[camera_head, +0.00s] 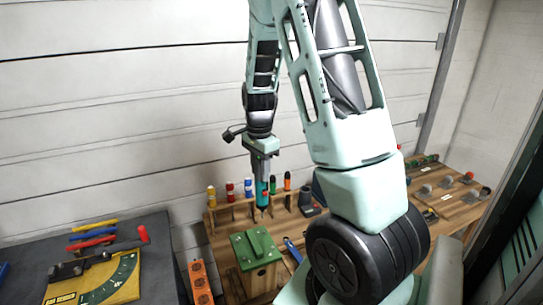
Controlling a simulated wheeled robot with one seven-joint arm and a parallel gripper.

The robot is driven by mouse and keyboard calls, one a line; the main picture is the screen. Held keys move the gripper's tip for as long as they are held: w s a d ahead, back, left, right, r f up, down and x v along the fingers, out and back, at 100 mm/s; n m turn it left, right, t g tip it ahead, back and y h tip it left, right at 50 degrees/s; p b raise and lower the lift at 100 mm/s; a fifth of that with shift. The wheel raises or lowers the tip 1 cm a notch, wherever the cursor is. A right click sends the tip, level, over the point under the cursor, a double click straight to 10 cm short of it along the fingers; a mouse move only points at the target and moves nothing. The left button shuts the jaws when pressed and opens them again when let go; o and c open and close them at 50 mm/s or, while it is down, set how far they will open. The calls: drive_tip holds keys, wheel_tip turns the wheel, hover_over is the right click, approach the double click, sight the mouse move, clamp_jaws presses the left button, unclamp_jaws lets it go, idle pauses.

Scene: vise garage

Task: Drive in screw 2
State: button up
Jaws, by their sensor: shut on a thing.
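My gripper (262,150) points down above the workbench, at the row of upright tools in the rack. It is shut on a slim teal tool (262,190), which hangs straight below it and looks like a screwdriver. The tool's lower end overlaps the rack in the picture, so I cannot tell whether it is clear of it. A wooden box with a green top (255,245) stands on the bench, in front of the rack and below my gripper.
The wooden rack (224,215) holds several coloured-handled tools. A blue tool (292,250) lies right of the box. An orange block (200,282) stands left of it. A dark table (150,265) at left holds a yellow-green board (105,282) and coloured handles. My arm hides part of the bench (465,208).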

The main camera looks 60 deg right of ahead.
sight(262, 183)
drive_tip(key=shift+w+d, duration=0.1)
drive_tip(key=shift+d, duration=0.5)
wheel_tip(262, 183, down, 5)
drive_tip(key=b, duration=0.5)
drive_tip(key=shift+f, duration=0.15)
drive_tip(key=shift+a+f, duration=0.1)
